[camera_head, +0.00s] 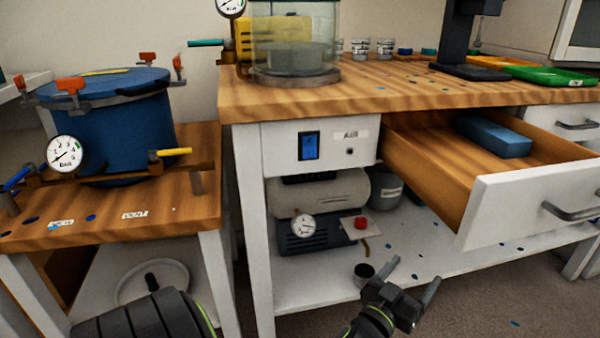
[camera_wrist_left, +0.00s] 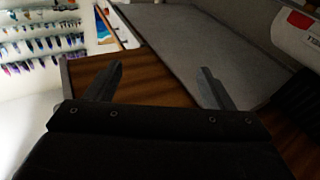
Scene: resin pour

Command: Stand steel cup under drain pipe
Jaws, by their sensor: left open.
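A small dark metallic cup (camera_head: 363,274), likely the steel cup, stands upright on the lower shelf under the bench. A compressor (camera_head: 318,205) with a gauge stands on that shelf, and a plate with a red knob (camera_head: 361,223) sticks out at its right. A thin stub below this plate may be the drain pipe (camera_head: 367,246); it is too small to be sure. The cup is below and in front of it. My left gripper (camera_head: 411,279) is open and empty, just right of the cup. Its spread fingers show in the left wrist view (camera_wrist_left: 160,85), with no cup between them. My right gripper is out of view.
An open drawer (camera_head: 530,205) holding a blue block (camera_head: 494,136) juts out above right of my gripper. A white bench leg (camera_head: 254,230) stands left. A grey pot (camera_head: 386,192) is behind on the shelf (camera_head: 440,255). The shelf's right part is mostly clear.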

